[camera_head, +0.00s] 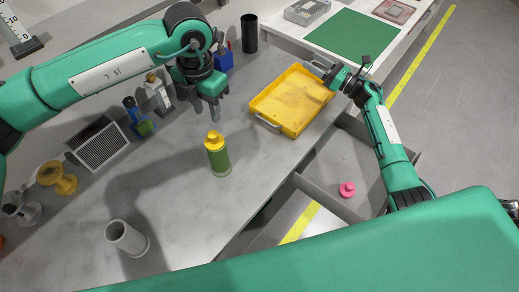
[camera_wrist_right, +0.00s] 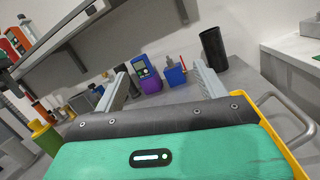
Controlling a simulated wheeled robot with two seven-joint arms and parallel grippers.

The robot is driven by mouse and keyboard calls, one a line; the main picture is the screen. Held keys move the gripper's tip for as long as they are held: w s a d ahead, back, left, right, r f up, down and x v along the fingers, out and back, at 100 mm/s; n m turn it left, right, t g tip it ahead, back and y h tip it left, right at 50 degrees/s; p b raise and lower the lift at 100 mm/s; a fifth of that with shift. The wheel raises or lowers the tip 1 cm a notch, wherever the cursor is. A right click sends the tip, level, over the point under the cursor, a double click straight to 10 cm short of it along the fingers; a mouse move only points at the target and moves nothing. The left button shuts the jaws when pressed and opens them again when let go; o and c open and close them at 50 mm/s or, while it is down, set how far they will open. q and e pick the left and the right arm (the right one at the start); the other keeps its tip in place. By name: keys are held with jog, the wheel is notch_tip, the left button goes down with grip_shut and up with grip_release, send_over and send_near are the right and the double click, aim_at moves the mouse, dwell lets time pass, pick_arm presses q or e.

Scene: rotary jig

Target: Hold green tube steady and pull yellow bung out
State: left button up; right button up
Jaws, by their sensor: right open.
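The green tube (camera_head: 220,165) stands upright on the grey bench with the yellow bung (camera_head: 213,138) seated in its top. In the right wrist view the tube (camera_wrist_right: 48,141) and bung (camera_wrist_right: 38,126) show at the left edge, partly cut off by my gripper body. My left gripper (camera_head: 207,112) hangs above and behind the tube, pointing down, apart from it; its fingers look spread and empty. My right gripper (camera_head: 318,69) is open and empty over the far right end of the yellow tray, well away from the tube. Its two fingers (camera_wrist_right: 157,78) show spread in the wrist view.
The yellow tray (camera_head: 270,112) lies right of the tube. A grey hollow cylinder (camera_head: 127,238) stands at the front left, with a yellow spool (camera_head: 57,177) and a grilled box (camera_head: 98,145) further left. A black cylinder (camera_head: 249,33) stands behind. A pink piece (camera_head: 347,189) lies in a grey bin below.

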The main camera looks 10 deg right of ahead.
jog(key=s+a+r+n+g+y, duration=0.1)
jog(key=s+a+n+g+y, duration=0.15)
jog(key=a+n+g, duration=0.35)
jog(key=s+a+r+n+g+y, duration=0.1)
jog(key=s+a+r+n+y, duration=0.2)
jog(key=a, duration=0.6)
jog(key=n+g+h, duration=0.1)
jog(key=n+g, duration=0.2)
jog(key=g, duration=0.4)
send_near(218, 157)
jog(key=w+f, duration=0.1)
jog(key=d+f, duration=0.1)
jog(key=w+f, duration=0.1)
jog(key=shift+w+d+f, duration=0.3)
jog(key=shift+f, duration=0.1)
jog(key=shift+a+f, duration=0.1)
jog(key=shift+f, duration=0.1)
jog(key=a, duration=1.1)
jog(key=shift+w+a, duration=0.3)
jog(key=shift+w, duration=0.1)
